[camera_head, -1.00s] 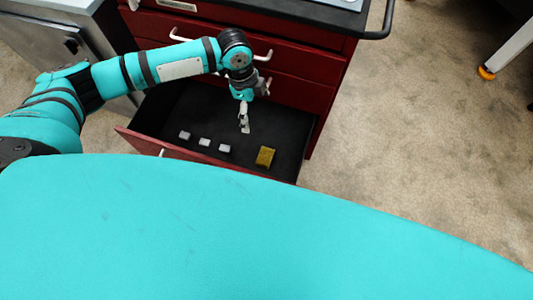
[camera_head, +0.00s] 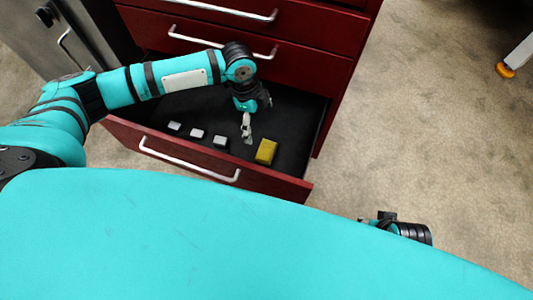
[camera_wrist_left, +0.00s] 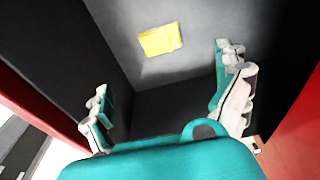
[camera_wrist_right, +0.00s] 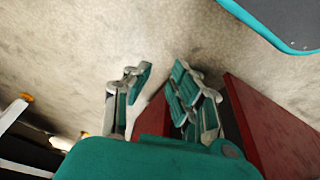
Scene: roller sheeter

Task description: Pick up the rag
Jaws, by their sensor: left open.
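A yellow block-like item (camera_head: 265,151), which seems to be the rag, lies on the floor of the open dark drawer near its right front corner. It also shows in the left wrist view as a yellow rectangle (camera_wrist_left: 160,39). My left gripper (camera_head: 247,130) is inside or just above the drawer, behind and left of the yellow item. Its fingers (camera_wrist_left: 168,95) are apart with nothing between them, and the yellow item is beyond them. My right gripper (camera_wrist_right: 157,88) has its fingers apart and empty, outside the drawer. Most of my right arm is hidden in the head view.
Several small grey blocks (camera_head: 197,133) stand in a row left of the yellow item. The red drawer front (camera_head: 270,184) with its white handle borders the near side. The red cabinet (camera_head: 320,70) rises behind. Open concrete floor (camera_head: 430,120) lies to the right.

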